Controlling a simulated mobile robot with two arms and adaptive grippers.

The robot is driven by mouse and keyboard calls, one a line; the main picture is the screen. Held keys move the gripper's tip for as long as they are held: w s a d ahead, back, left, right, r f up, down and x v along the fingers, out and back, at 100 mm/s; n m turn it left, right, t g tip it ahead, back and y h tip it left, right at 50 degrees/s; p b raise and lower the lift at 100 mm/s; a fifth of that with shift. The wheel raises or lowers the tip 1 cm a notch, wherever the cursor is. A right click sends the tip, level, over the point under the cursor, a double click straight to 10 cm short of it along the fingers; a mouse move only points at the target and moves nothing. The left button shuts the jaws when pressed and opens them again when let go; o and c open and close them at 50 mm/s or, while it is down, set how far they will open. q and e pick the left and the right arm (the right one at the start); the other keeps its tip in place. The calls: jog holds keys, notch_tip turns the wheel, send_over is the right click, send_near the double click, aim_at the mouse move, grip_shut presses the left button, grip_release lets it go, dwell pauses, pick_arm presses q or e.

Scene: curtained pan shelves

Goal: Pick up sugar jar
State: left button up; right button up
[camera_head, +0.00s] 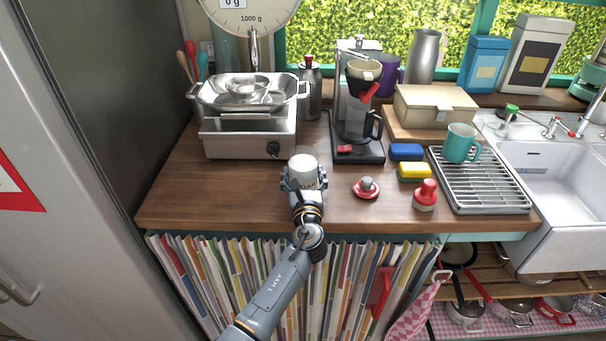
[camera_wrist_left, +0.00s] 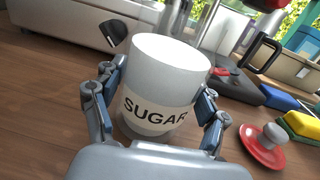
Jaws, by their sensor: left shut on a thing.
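The white sugar jar (camera_head: 303,169) stands upright on the wooden counter, in front of the coffee maker and to its left. In the left wrist view the jar (camera_wrist_left: 165,85) shows its "SUGAR" label facing me and appears slightly tilted in the picture. My left gripper (camera_head: 303,183) is around the jar. In the left wrist view its two fingers (camera_wrist_left: 158,105) are shut on the jar's sides. I cannot tell whether the jar's base touches the counter. My right gripper is not in view.
A coffee maker (camera_head: 358,120) stands behind right. A red lid with a grey knob (camera_head: 366,187), sponges (camera_head: 414,172), a red-topped shaker (camera_head: 425,195) and a dish rack (camera_head: 482,185) are to the right. The counter's left front is clear.

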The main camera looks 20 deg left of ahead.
pick_arm(q)
jog(key=c, duration=0.4)
jog(key=shift+r, duration=0.1)
jog(key=shift+c, duration=0.2)
jog(key=shift+r, duration=0.1)
